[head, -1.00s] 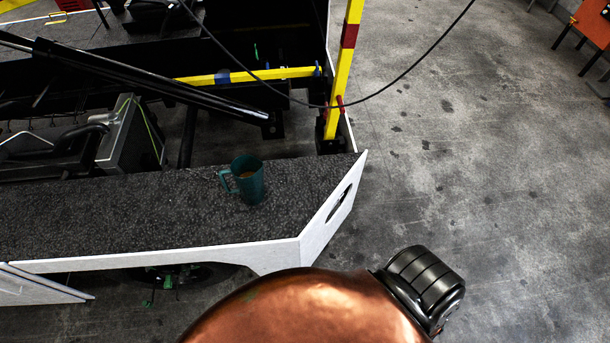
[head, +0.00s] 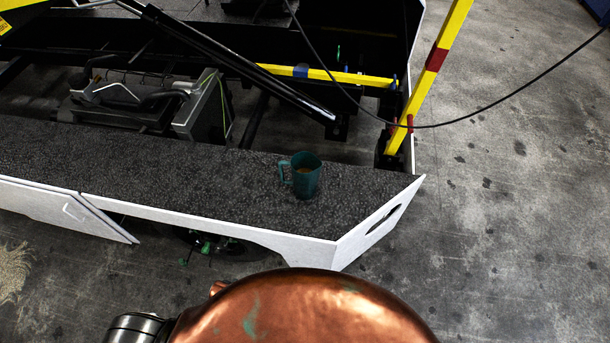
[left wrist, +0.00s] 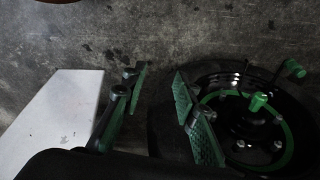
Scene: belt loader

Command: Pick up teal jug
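The teal jug (head: 307,181) stands upright on the dark speckled deck (head: 150,165) of the loader, near the deck's right end in the head view. Its handle points left and its open top shows something brownish inside. My left gripper (left wrist: 160,84) shows only in the left wrist view, with its green-padded fingers apart and nothing between them. It is near a dark wheel (left wrist: 255,125) with a green ring, away from the jug, which that view does not show. My right gripper is in neither view.
A white side panel (head: 210,220) edges the deck. A black strut (head: 240,65), a yellow bar (head: 335,75), a yellow post (head: 430,75) and a hanging black cable (head: 500,108) lie beyond the jug. Grey floor (head: 520,230) is open at the right.

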